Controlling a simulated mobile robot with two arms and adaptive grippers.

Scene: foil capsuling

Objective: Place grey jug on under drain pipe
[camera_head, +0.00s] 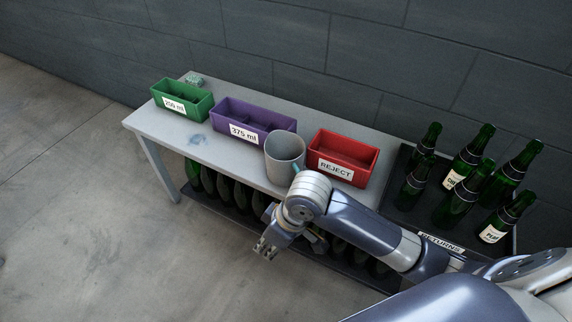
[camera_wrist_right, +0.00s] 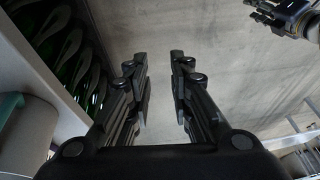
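The grey jug (camera_head: 285,152) stands upright on the front edge of the table, between the purple and red bins. A short teal part shows low on its side, partly behind my right arm. In the right wrist view the jug (camera_wrist_right: 27,142) is at the lower left, outside the fingers. My right gripper (camera_head: 266,248) is in front of the table, below and apart from the jug; its fingers (camera_wrist_right: 157,68) are open with nothing between them. My left gripper (camera_wrist_right: 280,16) shows only at the upper right of the wrist view. I see no drain pipe.
A green bin (camera_head: 181,101), purple bin (camera_head: 254,121) and red REJECT bin (camera_head: 343,158) line the table (camera_head: 165,135). Several bottles stand in the RETURNS crate (camera_head: 442,243) at right. The floor (camera_head: 90,220) is clear at left.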

